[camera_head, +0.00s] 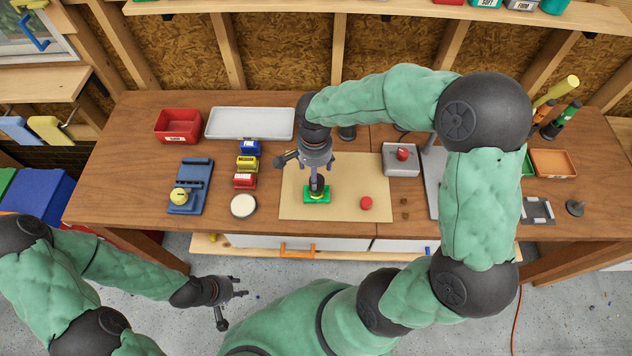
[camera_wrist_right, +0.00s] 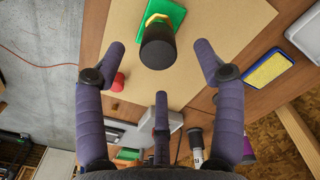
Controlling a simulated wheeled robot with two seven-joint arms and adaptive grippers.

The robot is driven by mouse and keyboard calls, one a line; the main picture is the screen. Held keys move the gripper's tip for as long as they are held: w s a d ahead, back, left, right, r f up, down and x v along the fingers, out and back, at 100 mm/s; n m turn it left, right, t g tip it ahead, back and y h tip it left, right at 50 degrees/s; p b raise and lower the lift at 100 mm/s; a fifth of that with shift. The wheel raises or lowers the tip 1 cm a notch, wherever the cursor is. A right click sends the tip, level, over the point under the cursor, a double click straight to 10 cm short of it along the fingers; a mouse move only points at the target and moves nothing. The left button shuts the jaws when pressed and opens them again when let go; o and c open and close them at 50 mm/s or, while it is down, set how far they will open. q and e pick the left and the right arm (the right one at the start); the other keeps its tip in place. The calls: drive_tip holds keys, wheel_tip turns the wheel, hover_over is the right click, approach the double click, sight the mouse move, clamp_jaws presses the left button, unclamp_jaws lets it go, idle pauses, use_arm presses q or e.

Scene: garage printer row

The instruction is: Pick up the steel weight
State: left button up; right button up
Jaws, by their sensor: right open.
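A dark, upright cylinder (camera_wrist_right: 158,48) with a yellow collar stands on a green base (camera_wrist_right: 170,15) on the tan mat, below my right gripper (camera_wrist_right: 160,65). In the head view the green base (camera_head: 316,197) shows, with the cylinder partly hidden by that gripper (camera_head: 313,175). The right gripper's three fingers are spread around empty space above the cylinder, and I see no contact. A small dark knobbed piece (camera_head: 575,208) stands at the bench's right end. I cannot tell for certain which piece is the steel weight. My left gripper (camera_head: 232,297) is spread and empty, in front of the bench.
The tan mat (camera_head: 345,160) also bears a red piece (camera_head: 366,203). Left of it are coloured blocks (camera_head: 246,164), a round white-topped piece (camera_head: 243,206) and a blue fixture (camera_head: 190,185). A red bin (camera_head: 178,125) and pale tray (camera_head: 250,123) lie behind. A grey red-button box (camera_head: 401,160) stands right.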

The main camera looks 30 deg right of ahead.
drive_tip(key=shift+s+d+f+b, duration=0.1)
drive_tip(key=shift+f+b, duration=0.05)
drive_tip(key=shift+f, duration=1.2)
drive_tip(key=shift+s+d+f+b, duration=0.1)
drive_tip(key=shift+f+b, duration=0.05)
drive_tip(key=shift+f, duration=1.15)
drive_tip(key=shift+w+r, duration=0.1)
clamp_jaws()
